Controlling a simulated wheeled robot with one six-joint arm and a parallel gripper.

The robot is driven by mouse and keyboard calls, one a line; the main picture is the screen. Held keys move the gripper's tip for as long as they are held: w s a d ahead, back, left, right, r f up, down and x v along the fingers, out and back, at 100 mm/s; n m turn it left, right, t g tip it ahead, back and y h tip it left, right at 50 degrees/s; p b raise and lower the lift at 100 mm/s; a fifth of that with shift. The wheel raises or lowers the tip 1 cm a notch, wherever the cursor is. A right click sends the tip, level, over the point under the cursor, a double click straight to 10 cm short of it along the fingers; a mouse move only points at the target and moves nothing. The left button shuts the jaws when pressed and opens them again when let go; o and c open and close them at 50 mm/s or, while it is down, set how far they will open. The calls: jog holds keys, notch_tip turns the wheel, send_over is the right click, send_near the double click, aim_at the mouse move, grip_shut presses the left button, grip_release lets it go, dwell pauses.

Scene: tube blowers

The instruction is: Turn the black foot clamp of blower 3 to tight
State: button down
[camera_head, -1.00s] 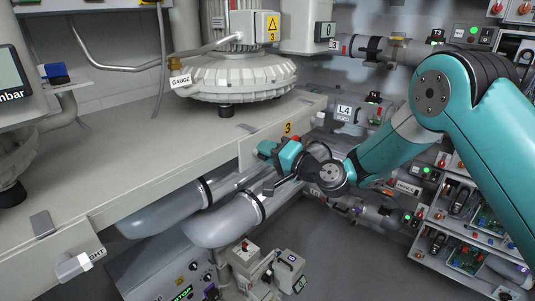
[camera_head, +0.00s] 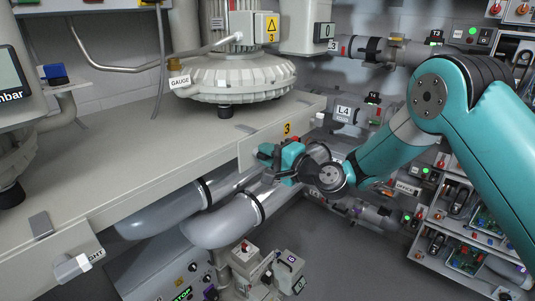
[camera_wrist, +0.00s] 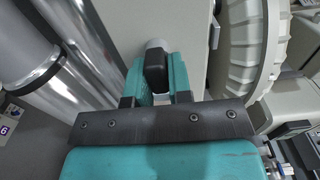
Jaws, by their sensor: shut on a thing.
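Blower 3 (camera_head: 235,80), a ribbed grey housing with a yellow 3 label, stands on the bench. A plate marked 3 (camera_head: 287,128) is on the bench's front edge. My teal gripper (camera_head: 266,155) is at that edge, just below the plate. In the wrist view, the rounded black foot clamp (camera_wrist: 155,68) sits between my gripper's two teal fingers (camera_wrist: 157,78), which are shut on it. A pale grey round end shows just beyond the clamp. In the head view my gripper hides the clamp. I cannot read a tight or loose mark.
Racks with switches (camera_head: 460,225) stand at the right. Open floor (camera_head: 340,255) shows between.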

jog(key=c, duration=1.1)
grip_release()
jog(key=shift+d, duration=0.1)
jog(key=b+v, duration=0.9)
jog(key=v, duration=0.8)
jog(key=shift+s+d, duration=0.1)
jog(key=shift+s, duration=0.05)
